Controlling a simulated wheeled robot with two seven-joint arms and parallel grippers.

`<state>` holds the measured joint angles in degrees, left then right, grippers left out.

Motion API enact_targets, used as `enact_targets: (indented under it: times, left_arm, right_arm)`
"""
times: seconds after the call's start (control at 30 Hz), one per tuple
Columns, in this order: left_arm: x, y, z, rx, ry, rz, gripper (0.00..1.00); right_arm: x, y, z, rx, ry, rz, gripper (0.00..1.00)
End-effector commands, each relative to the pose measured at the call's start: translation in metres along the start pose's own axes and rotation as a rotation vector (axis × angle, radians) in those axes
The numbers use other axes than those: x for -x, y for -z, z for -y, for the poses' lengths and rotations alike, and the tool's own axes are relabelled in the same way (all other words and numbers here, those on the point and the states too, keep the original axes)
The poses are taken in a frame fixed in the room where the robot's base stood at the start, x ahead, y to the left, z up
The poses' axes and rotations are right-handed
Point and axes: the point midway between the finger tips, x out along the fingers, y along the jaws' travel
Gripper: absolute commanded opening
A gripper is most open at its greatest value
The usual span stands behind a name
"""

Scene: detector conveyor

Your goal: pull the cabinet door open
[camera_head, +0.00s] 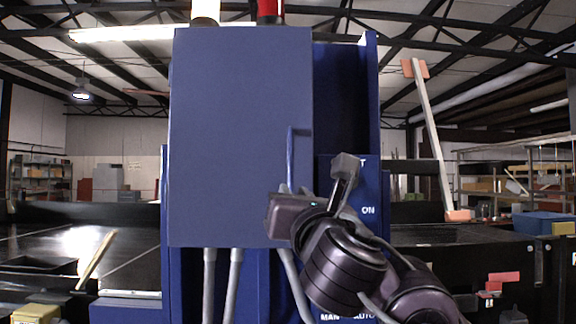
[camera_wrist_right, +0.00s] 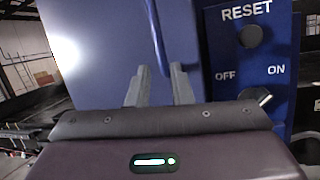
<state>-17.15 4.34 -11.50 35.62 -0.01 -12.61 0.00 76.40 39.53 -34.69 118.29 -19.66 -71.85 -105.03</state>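The cabinet door (camera_head: 235,120) is a flat blue panel in the middle of the head view. It also shows in the wrist view (camera_wrist_right: 95,45). A blue vertical bar handle (camera_head: 291,160) sits near its right edge; I see it in the wrist view too (camera_wrist_right: 156,35). My right gripper (camera_head: 295,190) is at the lower end of the handle. In the wrist view its two grey fingers (camera_wrist_right: 161,70) stand apart, with the handle's lower end lined up between their tips. Whether they touch it I cannot tell. My left gripper is out of view.
Right of the door is a blue control panel (camera_wrist_right: 220,70) with a RESET button (camera_wrist_right: 250,36) and an OFF/ON knob (camera_wrist_right: 257,97), close to my right gripper. Grey pipes (camera_head: 234,285) run below the door. Dark conveyors (camera_head: 60,245) flank the cabinet.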

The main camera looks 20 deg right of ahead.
Motion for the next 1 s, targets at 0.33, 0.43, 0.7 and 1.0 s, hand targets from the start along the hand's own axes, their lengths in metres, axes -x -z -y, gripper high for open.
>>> enact_targets:
  times: [0.33, 0.43, 0.7, 1.0]
  left_arm:
    - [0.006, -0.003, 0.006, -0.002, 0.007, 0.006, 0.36]
    - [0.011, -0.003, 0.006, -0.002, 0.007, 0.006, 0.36]
    - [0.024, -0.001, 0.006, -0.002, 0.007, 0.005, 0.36]
    - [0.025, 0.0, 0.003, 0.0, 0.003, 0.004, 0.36]
  right_arm:
    - [-0.004, -0.044, -0.001, 0.143, 0.011, 0.08, 0.19]
    - [-0.02, -0.046, -0.001, 0.141, 0.011, 0.08, 0.19]
    - [-0.058, -0.048, -0.001, 0.138, 0.009, 0.079, 0.19]
    - [-0.066, -0.046, -0.001, 0.138, 0.008, 0.08, 0.19]
